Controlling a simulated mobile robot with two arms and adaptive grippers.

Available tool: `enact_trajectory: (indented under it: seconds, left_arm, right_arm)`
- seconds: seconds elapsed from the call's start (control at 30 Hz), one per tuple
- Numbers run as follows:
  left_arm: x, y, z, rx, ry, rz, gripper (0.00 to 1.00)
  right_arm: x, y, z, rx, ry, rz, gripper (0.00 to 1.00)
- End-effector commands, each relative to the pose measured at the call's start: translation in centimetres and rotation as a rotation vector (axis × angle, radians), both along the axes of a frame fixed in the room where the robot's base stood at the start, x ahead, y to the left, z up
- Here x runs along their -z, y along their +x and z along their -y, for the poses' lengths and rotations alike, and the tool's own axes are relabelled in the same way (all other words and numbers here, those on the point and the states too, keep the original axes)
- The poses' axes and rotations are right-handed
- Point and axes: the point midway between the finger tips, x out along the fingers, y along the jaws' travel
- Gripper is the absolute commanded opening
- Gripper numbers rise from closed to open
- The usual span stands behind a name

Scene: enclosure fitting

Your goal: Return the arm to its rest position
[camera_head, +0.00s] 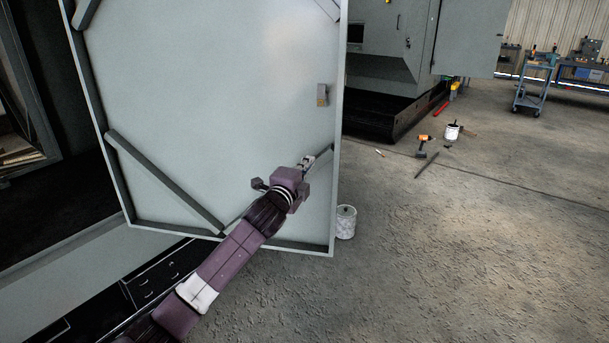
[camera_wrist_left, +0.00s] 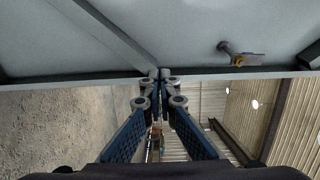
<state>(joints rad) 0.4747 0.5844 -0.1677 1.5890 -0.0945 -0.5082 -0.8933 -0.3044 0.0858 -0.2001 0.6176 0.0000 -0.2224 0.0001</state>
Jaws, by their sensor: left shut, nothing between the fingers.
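My left arm comes in from the lower left in the head view. Its gripper (camera_head: 308,161) is in front of the inner face of a large pale grey door (camera_head: 220,90), near the door's right edge. The gripper is shut and empty. In the left wrist view the fingertips (camera_wrist_left: 164,76) meet close to the door's rim (camera_wrist_left: 205,74); whether they touch it I cannot tell. A small latch (camera_head: 322,95) sits on the door above the gripper; it also shows in the left wrist view (camera_wrist_left: 242,58). My right gripper is not in view.
The dark opening of the enclosure (camera_head: 45,110) lies left of the door. A white bucket (camera_head: 346,222) stands by the door's lower right corner. A drill (camera_head: 424,142) and another bucket (camera_head: 453,131) are farther back. Open floor lies to the right.

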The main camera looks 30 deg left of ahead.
Motion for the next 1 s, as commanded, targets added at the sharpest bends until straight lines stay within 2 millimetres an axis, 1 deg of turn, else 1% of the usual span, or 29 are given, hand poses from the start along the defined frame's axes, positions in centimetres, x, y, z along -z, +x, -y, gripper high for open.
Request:
enact_trajectory:
  seconds: [0.03, 0.1, 0.17, 0.3, 0.4, 0.57, 0.67, 0.73, 0.77, 0.87, 0.9, 0.97, 1.0]
  left_arm:
    - [0.2, -0.8, 0.3, 0.002, 0.002, 0.001, 0.00]
    - [0.1, -1.8, 0.7, 0.002, 0.002, 0.002, 0.00]
    - [0.1, -2.5, 0.9, 0.001, 0.001, 0.001, 0.00]
    - [0.0, -3.7, 1.4, 0.001, 0.000, 0.000, 0.00]
    - [0.0, -4.1, 1.5, 0.001, 0.000, 0.001, 0.00]
    - [-0.1, -4.3, 1.6, 0.000, 0.000, 0.001, 0.00]
    - [0.8, -4.2, 1.5, -0.001, -0.012, -0.010, 0.00]
    - [2.9, -4.1, 1.4, -0.005, -0.041, -0.038, 0.00]
    - [4.3, -4.0, 1.3, -0.008, -0.060, -0.056, 0.00]
    - [10.5, -4.2, 1.1, -0.022, -0.146, -0.133, 0.00]
    - [13.5, -4.5, 1.0, -0.032, -0.188, -0.169, 0.00]
    - [18.1, -5.2, 1.0, -0.048, -0.253, -0.225, 0.00]
    - [21.2, -5.8, 1.1, -0.061, -0.296, -0.261, 0.00]
  right_arm:
    - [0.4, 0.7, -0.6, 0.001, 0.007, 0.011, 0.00]
    - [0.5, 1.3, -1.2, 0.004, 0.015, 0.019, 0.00]
    - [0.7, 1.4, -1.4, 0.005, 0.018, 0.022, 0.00]
    - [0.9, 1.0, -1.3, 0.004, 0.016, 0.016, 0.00]
    - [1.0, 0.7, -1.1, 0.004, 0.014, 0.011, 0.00]
    - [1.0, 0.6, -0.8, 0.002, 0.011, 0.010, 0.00]
    - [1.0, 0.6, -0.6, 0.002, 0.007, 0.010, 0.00]
    - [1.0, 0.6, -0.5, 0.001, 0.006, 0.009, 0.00]
    - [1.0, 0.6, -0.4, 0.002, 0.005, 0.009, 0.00]
    - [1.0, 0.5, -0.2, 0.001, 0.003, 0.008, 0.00]
    - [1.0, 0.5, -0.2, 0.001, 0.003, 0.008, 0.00]
    - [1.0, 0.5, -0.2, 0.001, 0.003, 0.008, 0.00]
    - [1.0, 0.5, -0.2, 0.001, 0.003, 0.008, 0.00]
